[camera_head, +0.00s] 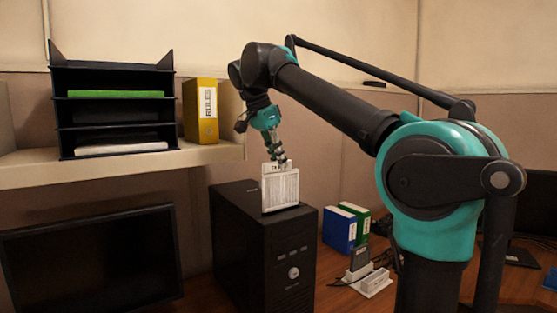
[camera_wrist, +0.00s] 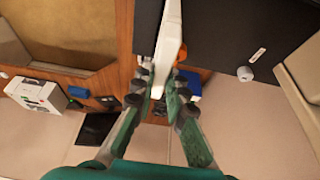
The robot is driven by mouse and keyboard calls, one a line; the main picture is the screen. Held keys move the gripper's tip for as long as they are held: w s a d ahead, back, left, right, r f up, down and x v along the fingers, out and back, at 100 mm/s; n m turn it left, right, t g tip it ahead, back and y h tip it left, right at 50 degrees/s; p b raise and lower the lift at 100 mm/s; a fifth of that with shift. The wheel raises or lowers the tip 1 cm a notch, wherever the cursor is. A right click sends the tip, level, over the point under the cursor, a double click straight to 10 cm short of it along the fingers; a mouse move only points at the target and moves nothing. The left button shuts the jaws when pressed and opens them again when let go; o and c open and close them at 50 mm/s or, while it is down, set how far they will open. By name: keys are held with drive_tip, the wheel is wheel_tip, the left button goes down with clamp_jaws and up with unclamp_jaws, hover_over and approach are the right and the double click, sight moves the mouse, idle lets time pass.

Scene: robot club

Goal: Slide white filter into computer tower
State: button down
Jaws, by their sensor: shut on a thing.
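The white filter (camera_head: 281,191) is a flat, pale, ribbed panel, held upright at the top of the black computer tower (camera_head: 262,245). Its lower edge meets the tower's top face in the head view; I cannot tell whether any of it is inside a slot. My gripper (camera_head: 280,161) is above the tower, shut on the filter's upper edge. In the wrist view the filter (camera_wrist: 170,35) shows edge-on as a white strip from between my fingertips (camera_wrist: 163,82) to the top. The tower's slot is hidden.
A shelf (camera_head: 120,170) with a black tray rack (camera_head: 113,130) and yellow binder (camera_head: 201,110) is left of my arm. A dark monitor (camera_head: 90,260) is left of the tower. Blue (camera_head: 340,229) and green binders and a white dock (camera_head: 376,282) with cables are to its right.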

sight(282, 204)
drive_tip(key=shift+f, duration=5.05)
idle(2.8)
